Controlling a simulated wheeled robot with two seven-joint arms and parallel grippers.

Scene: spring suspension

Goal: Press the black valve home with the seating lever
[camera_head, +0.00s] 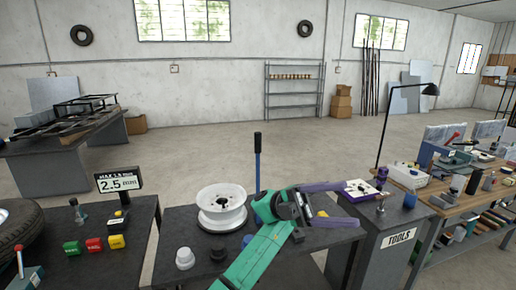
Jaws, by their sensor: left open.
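A blue upright lever (257,172) with a black grip stands just right of a white wheel rim (221,212) on the middle dark table; its foot is hidden behind my arm. I cannot make out the black valve for certain. My left gripper (345,205), with purple fingers on a green arm, is open and empty, pointing right above the table's right part. It is to the right of the lever and apart from its grip. My right gripper is not in view.
A white knob-like part (185,258) and a dark round part (217,253) sit at the table front. A sign reading 2.5 mm (118,183) and coloured blocks (94,244) are on the left table. A tools table (396,238) and cluttered bench stand right.

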